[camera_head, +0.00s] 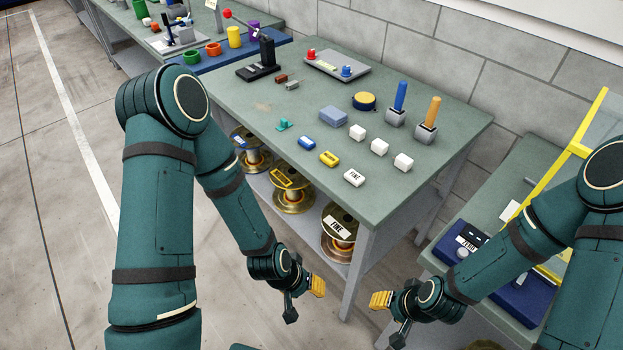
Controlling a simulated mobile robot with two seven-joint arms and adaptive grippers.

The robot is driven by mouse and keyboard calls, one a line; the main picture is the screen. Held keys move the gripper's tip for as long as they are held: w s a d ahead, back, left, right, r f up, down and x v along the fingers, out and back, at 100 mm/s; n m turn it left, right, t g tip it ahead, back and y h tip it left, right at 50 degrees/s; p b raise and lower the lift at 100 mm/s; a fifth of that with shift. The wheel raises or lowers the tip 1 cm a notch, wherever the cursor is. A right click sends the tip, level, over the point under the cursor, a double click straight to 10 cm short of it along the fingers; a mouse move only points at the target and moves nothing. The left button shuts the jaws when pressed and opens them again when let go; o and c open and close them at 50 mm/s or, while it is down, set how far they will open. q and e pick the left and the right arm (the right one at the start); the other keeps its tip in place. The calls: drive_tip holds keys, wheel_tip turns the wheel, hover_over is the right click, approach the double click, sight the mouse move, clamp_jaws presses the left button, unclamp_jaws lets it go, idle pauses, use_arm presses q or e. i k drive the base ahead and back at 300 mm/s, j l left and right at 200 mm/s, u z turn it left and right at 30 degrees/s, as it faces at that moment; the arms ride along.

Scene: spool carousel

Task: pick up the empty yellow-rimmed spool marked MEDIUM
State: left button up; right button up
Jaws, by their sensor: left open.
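Three spools stand on the lower shelf under the green workbench. The middle one, a spool with a yellow label (293,200), has a gold-yellow rim; its lettering is too small to read surely, and whether it is empty is unclear. A spool with a blue label (254,160) is to its left, partly behind my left arm. A spool with a white FINE label (339,246) is to its right. My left gripper (305,299) is open and empty, in front of the shelf and below the middle spool in the picture. My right gripper (389,317) looks open and empty, right of the bench leg.
The workbench top (230,105) overhangs the spools, and its front leg (356,277) stands near both grippers. Small blue, yellow and white labelled blocks lie on top. A second table (520,175) with a dark blue device (475,255) is at right. Floor is clear at left.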

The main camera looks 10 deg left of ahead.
sight(294, 193)
drive_tip(key=i+j+z, duration=0.2)
drive_tip(key=j, duration=0.45)
drive_tip(key=j+z, duration=0.2)
drive_tip(key=j, duration=0.4)
drive_tip(key=i+j+z, duration=0.2)
drive_tip(key=j, duration=0.5)
drive_tip(key=j+z, duration=0.1)
drive_tip(key=j, duration=1.9)
drive_tip(key=i+j, duration=0.5)
drive_tip(key=j, duration=0.1)
